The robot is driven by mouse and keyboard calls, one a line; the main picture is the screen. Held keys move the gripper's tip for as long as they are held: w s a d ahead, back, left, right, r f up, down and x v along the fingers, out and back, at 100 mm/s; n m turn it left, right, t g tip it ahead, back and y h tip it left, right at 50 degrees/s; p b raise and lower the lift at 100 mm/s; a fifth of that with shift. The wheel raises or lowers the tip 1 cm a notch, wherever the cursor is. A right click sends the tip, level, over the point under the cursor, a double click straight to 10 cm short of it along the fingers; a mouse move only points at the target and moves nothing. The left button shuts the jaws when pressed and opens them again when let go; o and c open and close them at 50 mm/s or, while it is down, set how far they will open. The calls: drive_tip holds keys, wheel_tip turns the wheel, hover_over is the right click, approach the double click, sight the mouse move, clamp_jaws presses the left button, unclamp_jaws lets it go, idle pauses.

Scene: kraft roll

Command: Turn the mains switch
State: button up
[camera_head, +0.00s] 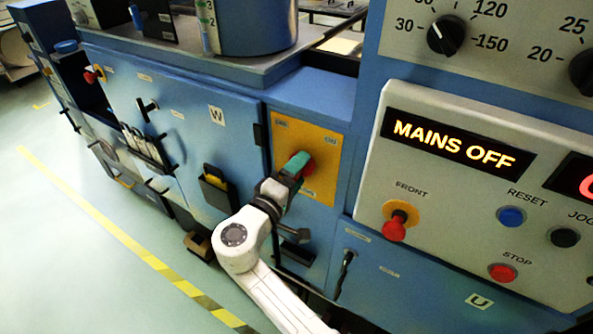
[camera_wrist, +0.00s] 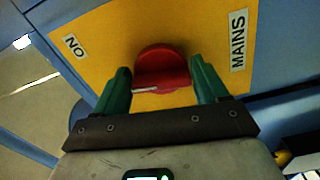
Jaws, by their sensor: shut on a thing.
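The mains switch is a red knob (camera_head: 309,167) on a yellow plate (camera_head: 322,137) in the blue cabinet front, at the middle of the head view. My gripper (camera_head: 296,165) reaches it from the front, its green fingers at the knob. In the wrist view the red knob (camera_wrist: 162,65) sits between the two green fingers (camera_wrist: 160,80), and my gripper is shut on it. A pale mark on the knob lies nearly level in that view. Labels "MAINS" (camera_wrist: 237,40) and a two-letter one (camera_wrist: 74,46) flank it. The display (camera_head: 455,145) reads "MAINS OFF".
A grey control panel (camera_head: 372,180) with a red FRONT button (camera_head: 393,229), dials and more buttons stands to the right. A blue door (camera_head: 185,110) with holders is to the left. A black lever (camera_head: 345,272) sticks out below right. Open floor (camera_head: 70,260) lies at left.

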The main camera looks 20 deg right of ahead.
drive_tip(key=n+p, duration=0.3)
drive_tip(key=n, duration=0.2)
drive_tip(key=n+p, duration=0.2)
drive_tip(key=n, duration=0.3)
drive_tip(key=shift+a+r+n+p, duration=0.1)
drive_tip(key=shift+r+n+p, duration=0.1)
drive_tip(key=shift+n+p, duration=0.15)
idle(0.4)
drive_tip(key=o, duration=1)
drive_tip(key=shift+w, duration=0.1)
drive_tip(key=b+v, duration=0.2)
drive_tip(key=v, duration=0.9)
